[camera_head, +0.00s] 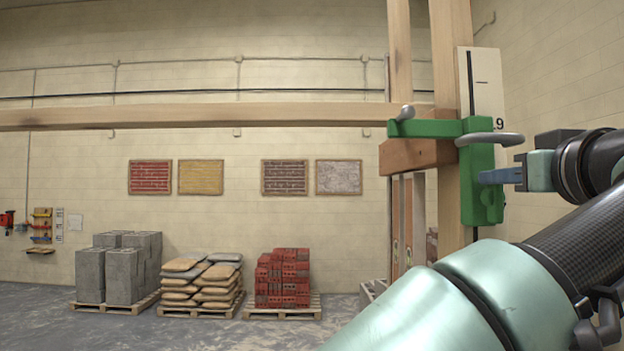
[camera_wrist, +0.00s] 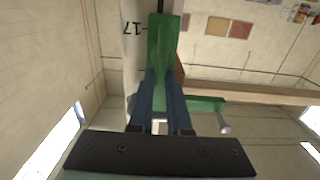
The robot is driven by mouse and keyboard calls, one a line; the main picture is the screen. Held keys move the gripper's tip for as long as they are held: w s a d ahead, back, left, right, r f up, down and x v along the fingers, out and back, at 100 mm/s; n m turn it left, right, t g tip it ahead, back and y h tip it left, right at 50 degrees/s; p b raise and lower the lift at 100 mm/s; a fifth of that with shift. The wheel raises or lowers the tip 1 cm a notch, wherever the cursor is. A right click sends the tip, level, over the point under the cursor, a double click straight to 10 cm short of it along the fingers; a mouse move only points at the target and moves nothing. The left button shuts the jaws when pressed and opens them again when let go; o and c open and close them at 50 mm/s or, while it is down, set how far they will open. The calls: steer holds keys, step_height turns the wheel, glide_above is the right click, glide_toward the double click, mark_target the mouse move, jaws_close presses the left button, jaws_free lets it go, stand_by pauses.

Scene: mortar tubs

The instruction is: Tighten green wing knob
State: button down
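A green clamp bracket (camera_head: 480,190) is fixed to an upright timber post beside a scale board and also shows in the wrist view (camera_wrist: 163,42). My gripper (camera_head: 484,177) reaches in from the right, with its blue fingertips in front of the bracket's face. In the wrist view, my two fingers (camera_wrist: 161,80) are a little apart, with green between them. I cannot make out the wing knob separately from the bracket there, nor whether the fingers press on it. A grey curved handle (camera_head: 489,139) sticks out above my fingers. A grey lever end (camera_head: 403,113) tops the bracket's left arm.
A long timber rail (camera_head: 200,116) runs left from the bracket past a wooden block (camera_head: 415,155). Pallets of grey blocks (camera_head: 118,270), sacks (camera_head: 200,280) and red bricks (camera_head: 283,278) stand by the far wall. The floor in front of them is clear.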

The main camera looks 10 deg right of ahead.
steer(key=shift+d+f+b, duration=0.1)
steer(key=shift+f+b, duration=0.15)
steer(key=shift+b, duration=0.4)
steer(key=m, duration=0.6)
steer(key=d+f+m, duration=0.1)
steer(key=m, duration=0.5)
steer(key=d+f+m+b, duration=0.1)
steer(key=m, duration=0.4)
steer(key=shift+s+d+m, duration=0.2)
steer(key=shift+s+m, duration=0.1)
steer(key=shift+m, duration=0.1)
stand_by(0.3)
steer(key=c, duration=0.9)
jaws_free()
steer(key=shift+f, duration=0.1)
steer(key=shift+o, duration=0.2)
